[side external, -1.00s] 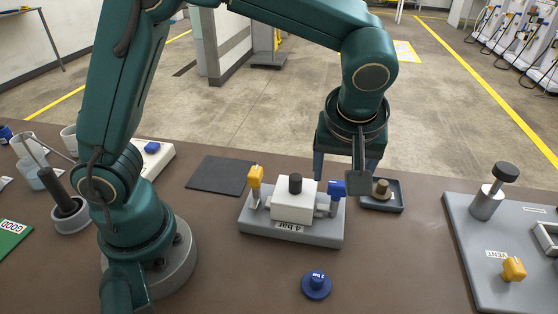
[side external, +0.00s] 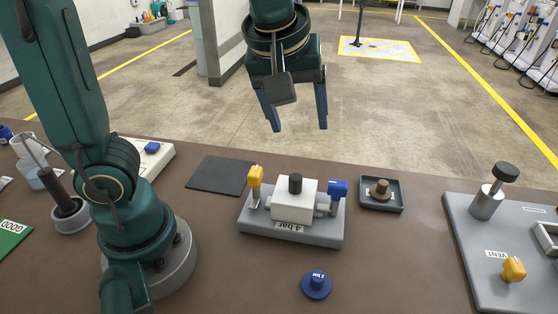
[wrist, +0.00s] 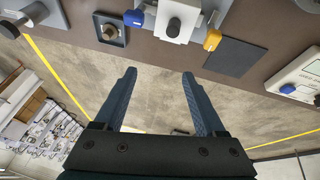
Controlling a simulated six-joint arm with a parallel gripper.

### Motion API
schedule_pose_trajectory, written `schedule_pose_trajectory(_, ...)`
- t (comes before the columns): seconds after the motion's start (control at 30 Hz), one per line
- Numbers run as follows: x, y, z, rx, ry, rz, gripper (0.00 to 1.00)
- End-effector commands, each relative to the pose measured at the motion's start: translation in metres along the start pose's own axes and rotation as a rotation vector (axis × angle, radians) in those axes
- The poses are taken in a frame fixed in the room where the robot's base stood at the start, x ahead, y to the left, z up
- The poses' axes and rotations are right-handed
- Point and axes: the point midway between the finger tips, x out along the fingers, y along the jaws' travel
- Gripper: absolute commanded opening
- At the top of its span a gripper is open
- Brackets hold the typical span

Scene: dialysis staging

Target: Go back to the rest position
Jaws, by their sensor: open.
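My gripper (side external: 295,112) is open and empty, raised above the far edge of the brown table (side external: 200,240) with its fingers pointing down. In the wrist view its two fingers (wrist: 160,85) are spread apart with only floor between them. In the side view, the white valve block (side external: 292,203) on its grey base marked 4 bar stands below and nearer the camera, with a yellow knob (side external: 255,180) and a blue knob (side external: 337,189). A small dark tray (side external: 396,200) holding a brown knob-like piece (side external: 380,189) sits to its right. Nothing touches the gripper.
A blue round 2 bar piece (side external: 316,285) lies at the table's front. A grey panel (side external: 470,250) with a black-topped post and yellow VENT knob is at right. A dark mat (side external: 219,175) lies left of the block. Cups and a white box stand at left.

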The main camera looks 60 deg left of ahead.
Motion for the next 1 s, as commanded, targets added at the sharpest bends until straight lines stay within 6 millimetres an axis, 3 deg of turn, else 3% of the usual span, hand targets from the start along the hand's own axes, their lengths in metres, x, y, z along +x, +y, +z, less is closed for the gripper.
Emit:
schedule_pose_trajectory(0.2,-0.015,-0.049,0.011,0.164,-0.002,0.094,0.72)
schedule_pose_trajectory(0.4,-0.009,-0.08,0.04,0.451,0.018,0.18,0.72)
schedule_pose_trajectory(0.57,0.002,-0.087,0.061,0.696,0.011,0.217,0.72)
schedule_pose_trajectory(0.7,0.004,-0.084,0.064,0.814,0.021,0.232,0.72)
schedule_pose_trajectory(1.0,0.004,-0.084,0.063,0.848,0.027,0.231,0.72)
